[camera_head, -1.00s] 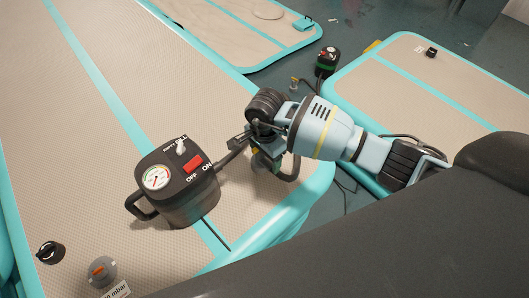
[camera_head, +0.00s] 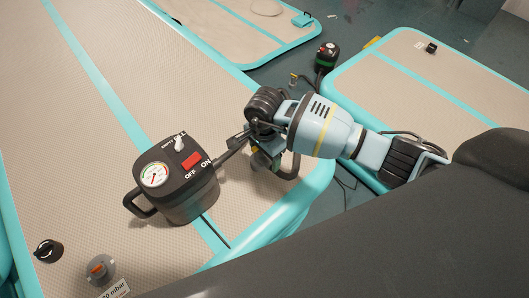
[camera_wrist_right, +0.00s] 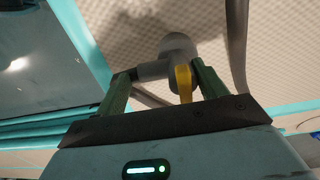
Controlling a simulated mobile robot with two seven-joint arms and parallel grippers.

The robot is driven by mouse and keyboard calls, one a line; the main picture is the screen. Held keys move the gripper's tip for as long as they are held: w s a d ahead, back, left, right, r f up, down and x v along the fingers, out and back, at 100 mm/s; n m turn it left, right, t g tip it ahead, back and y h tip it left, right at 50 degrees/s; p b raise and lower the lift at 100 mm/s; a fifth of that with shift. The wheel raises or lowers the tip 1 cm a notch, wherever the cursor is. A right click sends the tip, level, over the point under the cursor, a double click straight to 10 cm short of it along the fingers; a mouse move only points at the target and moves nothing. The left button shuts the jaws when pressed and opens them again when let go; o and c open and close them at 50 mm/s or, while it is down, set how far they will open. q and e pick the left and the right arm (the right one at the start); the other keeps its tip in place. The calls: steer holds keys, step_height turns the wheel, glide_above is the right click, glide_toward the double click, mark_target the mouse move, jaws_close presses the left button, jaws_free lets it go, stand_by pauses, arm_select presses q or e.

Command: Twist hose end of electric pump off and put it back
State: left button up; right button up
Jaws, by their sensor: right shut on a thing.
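The black electric pump (camera_head: 176,182), with a round gauge, a red switch and a side handle, stands on the beige inflatable track. A dark hose piece (camera_head: 233,148) runs from its right side toward my right gripper (camera_head: 258,154). In the right wrist view, the green fingers of my right gripper (camera_wrist_right: 165,82) are closed around a grey hose end (camera_wrist_right: 172,58) with a yellow part (camera_wrist_right: 183,82). A dark hose loop hangs beside the gripper. The joint between hose and pump is too small to judge. My left gripper is not in view.
A black knob (camera_head: 48,250) and a grey valve with an orange centre (camera_head: 99,269) sit at the track's lower left. The track (camera_head: 90,140) has turquoise edges. A second pump (camera_head: 327,57) stands on the floor behind, between other tracks.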

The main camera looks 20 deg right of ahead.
mark_target(265, 158)
steer(key=shift+f, duration=0.1)
steer(key=o, duration=1.1)
steer(key=shift+r, duration=0.25)
step_height(265, 158, up, 6)
steer(key=shift+r, duration=0.65)
steer(key=shift+s+f, duration=0.1)
